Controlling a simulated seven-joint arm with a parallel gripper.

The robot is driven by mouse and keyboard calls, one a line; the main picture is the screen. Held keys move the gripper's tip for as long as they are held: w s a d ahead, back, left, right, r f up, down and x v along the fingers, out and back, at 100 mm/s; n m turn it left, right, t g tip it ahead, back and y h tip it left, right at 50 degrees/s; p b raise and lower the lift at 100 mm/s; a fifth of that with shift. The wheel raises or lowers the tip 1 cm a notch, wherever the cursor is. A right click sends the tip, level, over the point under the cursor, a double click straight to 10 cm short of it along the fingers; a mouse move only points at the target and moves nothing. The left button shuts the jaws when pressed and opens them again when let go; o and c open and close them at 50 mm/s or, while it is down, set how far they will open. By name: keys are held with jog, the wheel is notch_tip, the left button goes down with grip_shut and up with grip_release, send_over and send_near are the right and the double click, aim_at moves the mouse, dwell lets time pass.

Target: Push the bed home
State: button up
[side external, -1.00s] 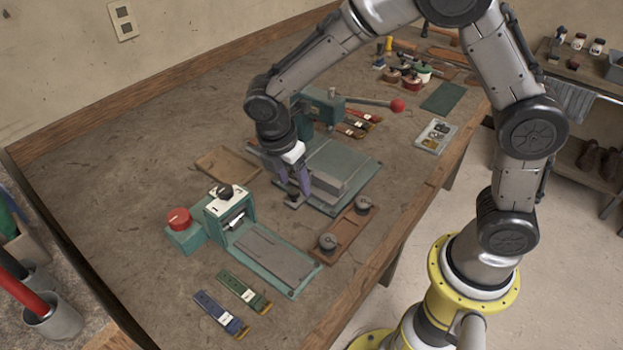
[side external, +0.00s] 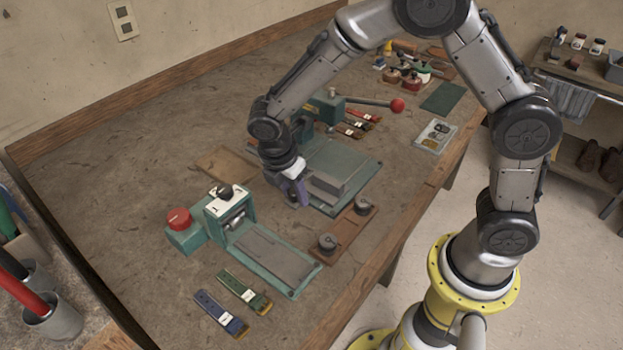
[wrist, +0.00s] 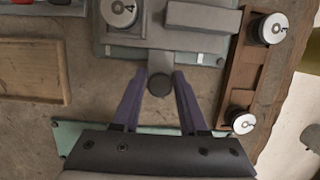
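A grey bed plate (side external: 343,158) with a raised light-grey block (side external: 328,184) lies on a teal base in front of the teal lever machine (side external: 331,103). In the wrist view, the block (wrist: 203,17) and a dark round knob (wrist: 160,85) at the bed's near edge show. My gripper (wrist: 160,76) has two purple fingers, spread apart with the knob between them. I cannot tell whether they touch it. In the side view, my gripper (side external: 299,197) is low at the near end of the bed and hides the knob.
A second teal machine (side external: 230,208) with a red button (side external: 179,219) and a long plate (side external: 265,257) stands nearer. A brown tray (side external: 345,236) with round spools lies to the right, close to the bed. A tan board (side external: 226,165) lies to the left. A long red-knobbed lever (side external: 397,105) sticks out behind.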

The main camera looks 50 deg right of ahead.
aim_at(317, 171)
jog(key=shift+d, duration=2)
jog(key=shift+d, duration=2)
jog(key=shift+d, duration=2.05)
jog(key=o, duration=0.8)
jog(key=shift+r, duration=0.1)
